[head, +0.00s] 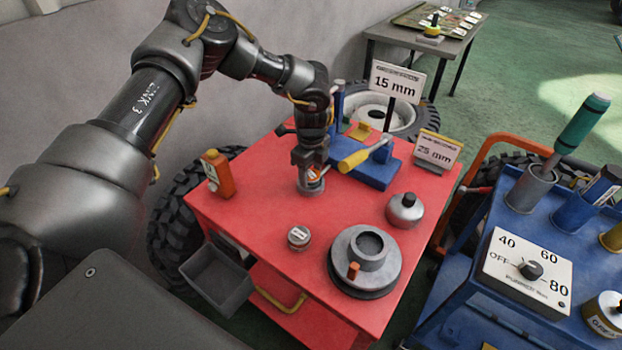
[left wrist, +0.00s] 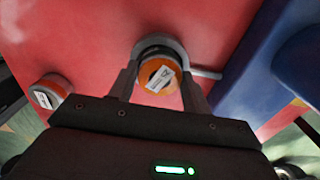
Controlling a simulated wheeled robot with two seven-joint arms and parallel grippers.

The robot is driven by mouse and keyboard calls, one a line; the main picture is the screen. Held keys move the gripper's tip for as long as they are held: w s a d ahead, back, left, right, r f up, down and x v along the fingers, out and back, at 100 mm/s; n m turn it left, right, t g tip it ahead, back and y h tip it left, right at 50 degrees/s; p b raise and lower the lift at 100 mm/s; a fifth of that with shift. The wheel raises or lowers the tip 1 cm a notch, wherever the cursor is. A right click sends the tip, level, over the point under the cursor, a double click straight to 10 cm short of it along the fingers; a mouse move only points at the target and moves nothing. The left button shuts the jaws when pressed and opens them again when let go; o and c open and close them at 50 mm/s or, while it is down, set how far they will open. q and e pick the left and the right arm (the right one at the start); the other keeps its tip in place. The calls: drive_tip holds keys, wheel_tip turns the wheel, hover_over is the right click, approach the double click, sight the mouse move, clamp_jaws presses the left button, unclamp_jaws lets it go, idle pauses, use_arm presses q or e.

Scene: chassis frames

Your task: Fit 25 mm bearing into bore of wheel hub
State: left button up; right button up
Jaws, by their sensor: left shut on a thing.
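My left gripper (head: 312,186) is shut on a small round part with an orange band and a white label (head: 315,174), low at the red table top. In the left wrist view this bearing-like part (left wrist: 158,76) sits between the two fingers, with a grey curved piece around its far side; its label size is not readable. The grey wheel hub (head: 383,285) lies at the table's front right, its round bore open and empty, with a small orange peg on its flange. Another small labelled cylinder (head: 299,237) stands left of the hub, apart from the gripper. My right gripper is not in view.
On the red table (head: 250,225) are an orange bottle (head: 217,175), a blue fixture with a yellow handle (head: 372,170), a dark-capped grey pot (head: 404,210) and a "25 mm" sign (head: 437,150). A "15 mm" sign (head: 397,80) stands behind. A blue cart (head: 500,225) is at right.

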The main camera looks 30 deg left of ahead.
use_arm(q)
drive_tip(key=c, duration=0.4)
drive_tip(key=shift+c, duration=0.2)
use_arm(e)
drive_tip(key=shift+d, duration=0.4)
use_arm(q)
drive_tip(key=shift+r, duration=0.15)
